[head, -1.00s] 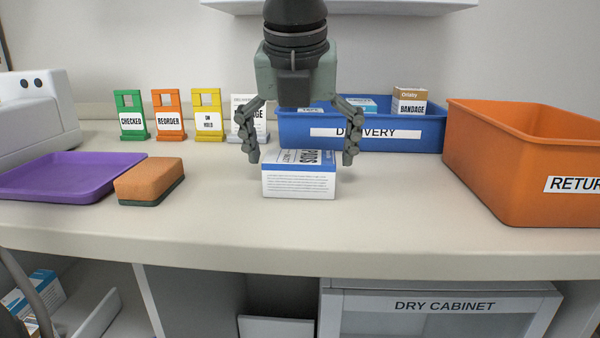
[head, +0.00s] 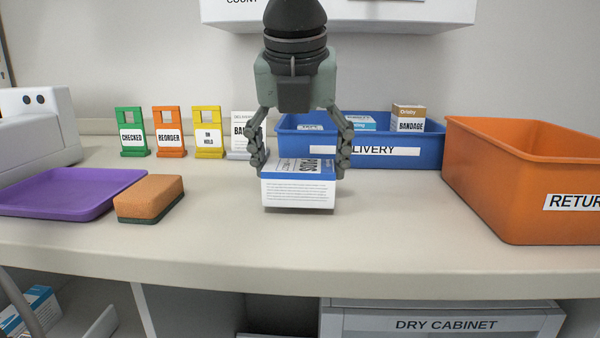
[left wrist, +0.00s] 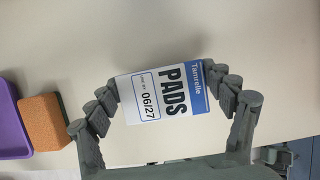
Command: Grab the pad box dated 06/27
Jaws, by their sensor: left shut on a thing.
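The pad box (head: 298,190) is white with a blue edge and the word PADS on its top. In the left wrist view the pad box (left wrist: 165,92) shows "USE BY 06/27" on its label. My left gripper (head: 300,165) is shut on the box, one finger on each side. The left wrist view shows the same gripper (left wrist: 168,98) with both fingers against the box. The box seems to be just above the counter, with a shadow under it. My right gripper is not in view.
A blue DELIVERY bin (head: 430,150) with boxes stands behind the gripper. An orange RETURN bin (head: 490,190) is at right. A purple tray (head: 70,205) and a sponge (head: 149,198) lie at left. Several coloured signs stand behind them. The counter's front is clear.

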